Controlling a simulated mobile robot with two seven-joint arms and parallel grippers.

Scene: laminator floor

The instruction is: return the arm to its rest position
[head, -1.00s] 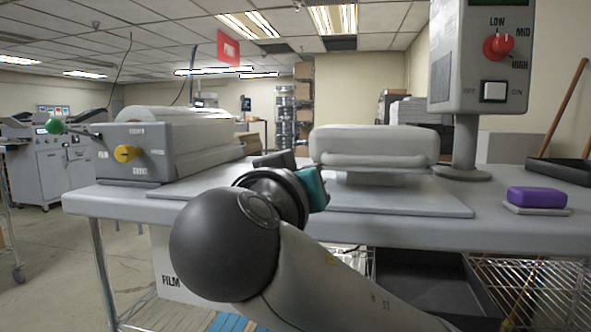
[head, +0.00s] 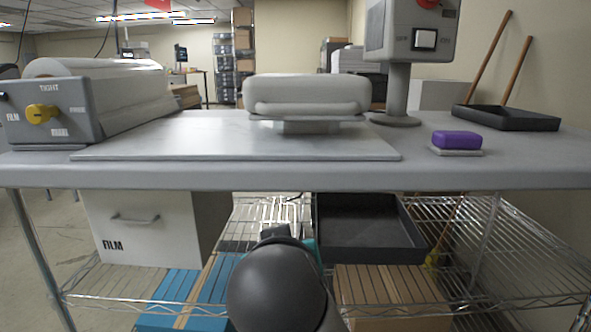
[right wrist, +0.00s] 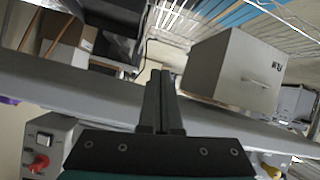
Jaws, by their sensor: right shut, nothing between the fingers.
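My right arm (head: 275,288) rises from the bottom middle of the head view, its dark round joint in front of the wire shelf and below the tabletop level. The joint hides most of my right gripper; a dark part of it (head: 274,232) shows just above. In the right wrist view my right gripper (right wrist: 160,75) has its two dark fingers together, with nothing between them. That view is turned over, with the table edge running across behind the fingers. My left gripper is in neither view.
The grey table (head: 480,175) spans the head view, holding a film roller machine (head: 60,112), a padded press (head: 306,95), a switch box (head: 412,40) and a purple block (head: 457,139). Below are a FILM box (head: 140,225), a black tray (head: 365,235) and cartons (head: 390,290).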

